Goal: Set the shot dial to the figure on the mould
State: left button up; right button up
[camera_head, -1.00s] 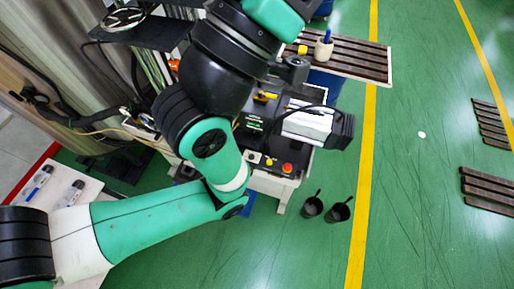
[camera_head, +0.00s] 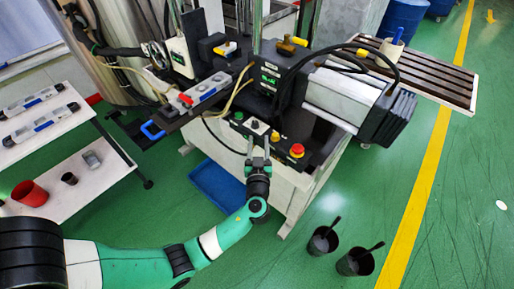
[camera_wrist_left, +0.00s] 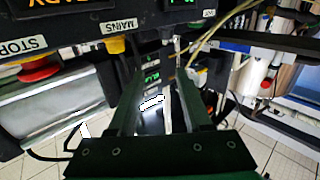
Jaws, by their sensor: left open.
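The shot dial (camera_head: 254,125) appears as a small dark knob on a pale plate on the machine's front panel; its setting is too small to read. A grey mould (camera_head: 207,88) with blue and red parts lies on the machine's bed to the left; I cannot read its figure. My left gripper (camera_head: 258,144) is open just in front of the dial, fingers pointing at the panel; I cannot tell whether they touch it. Its two fingers also show in the left wrist view (camera_wrist_left: 158,78), with nothing clearly between them. My right gripper is out of view.
Right of the dial are a yellow knob (camera_head: 275,137) and a red stop button (camera_head: 297,150). A blue tray (camera_head: 216,186) lies on the floor below. More moulds lie on a white shelf (camera_head: 85,108) at left. Dark pots (camera_head: 322,241) stand on the floor.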

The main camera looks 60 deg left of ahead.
aim_at(255, 126)
pick_arm(q)
jog(key=a+f+b, duration=0.1)
jog(key=b, duration=0.1)
jog(key=a+f+b, duration=0.1)
jog(key=a+b, duration=0.1)
jog(key=a+f+b, duration=0.1)
jog(key=f, duration=0.1)
jog(key=shift+w+a+b, duration=0.2)
jog(key=shift+w+b, duration=0.2)
jog(key=x, duration=0.5)
jog(key=b+x, duration=0.1)
jog(key=x, duration=0.2)
jog(key=shift+r, duration=0.35)
grip_shut()
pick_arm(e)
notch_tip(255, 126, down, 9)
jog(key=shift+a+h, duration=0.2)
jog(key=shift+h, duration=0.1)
